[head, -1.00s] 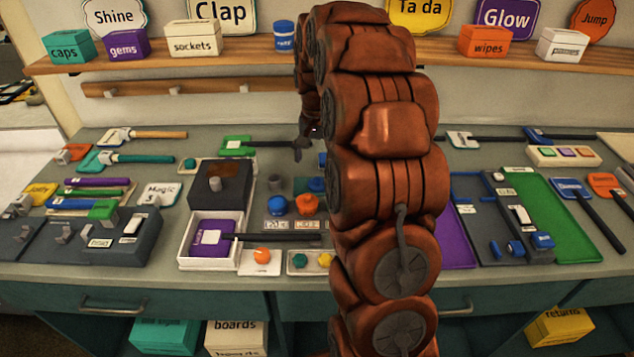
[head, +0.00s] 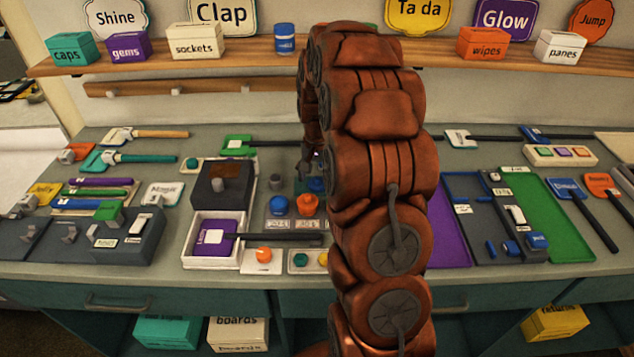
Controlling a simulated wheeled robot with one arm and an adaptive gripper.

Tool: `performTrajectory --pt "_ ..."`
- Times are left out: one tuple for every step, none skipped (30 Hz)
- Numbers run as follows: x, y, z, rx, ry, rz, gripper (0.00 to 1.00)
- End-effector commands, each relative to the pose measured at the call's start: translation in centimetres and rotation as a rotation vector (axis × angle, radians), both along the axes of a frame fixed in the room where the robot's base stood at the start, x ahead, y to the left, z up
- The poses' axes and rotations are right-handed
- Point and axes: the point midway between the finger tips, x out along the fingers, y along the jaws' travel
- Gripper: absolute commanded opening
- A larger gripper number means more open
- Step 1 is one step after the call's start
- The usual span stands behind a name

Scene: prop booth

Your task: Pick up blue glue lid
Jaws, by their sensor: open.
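Two small round blue things stand mid-bench in the head view. One blue lid (head: 316,184) is just below my gripper, partly hidden by my arm. The other blue knob-like piece (head: 278,205) stands to the left and nearer, beside an orange one (head: 307,204). I cannot read which is the glue lid. My gripper (head: 308,164) is open, small and dark, partly covered by my arm, and appears above the first blue lid, apart from anything I can make out.
A grey cylinder (head: 276,184) is close by. Trays (head: 497,210) lie at right. A shelf (head: 350,52) runs behind.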

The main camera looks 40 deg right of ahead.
Motion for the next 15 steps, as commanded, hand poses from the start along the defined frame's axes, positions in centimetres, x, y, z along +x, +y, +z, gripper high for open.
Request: performTrajectory --pt "0.00 0.00 0.00 0.000 0.000 0.000 0.69" --pt "0.00 0.00 0.00 0.000 0.000 0.000 0.66" --pt "-0.01 0.01 0.00 0.000 0.000 0.000 0.62" --pt "-0.01 0.01 0.00 0.000 0.000 0.000 0.58" --pt "0.00 0.00 0.01 0.000 0.000 0.000 0.55" --pt "0.00 0.00 0.01 0.000 0.000 0.000 0.51" --pt "0.00 0.00 0.01 0.000 0.000 0.000 0.48" --pt "-0.01 0.01 0.01 0.000 0.000 0.000 0.45" --pt "-0.01 0.01 0.01 0.000 0.000 0.000 0.41" --pt "-0.01 0.01 0.01 0.001 0.001 0.000 0.38" --pt "-0.01 0.01 0.00 0.000 0.000 0.000 0.34" --pt "-0.01 0.01 0.00 0.001 0.001 0.000 0.30" --pt "-0.01 0.00 -0.01 0.001 0.001 0.000 0.27" --pt "-0.02 0.01 -0.01 0.000 0.001 0.000 0.24" --pt "-0.03 0.01 -0.02 0.000 0.001 0.000 0.20"
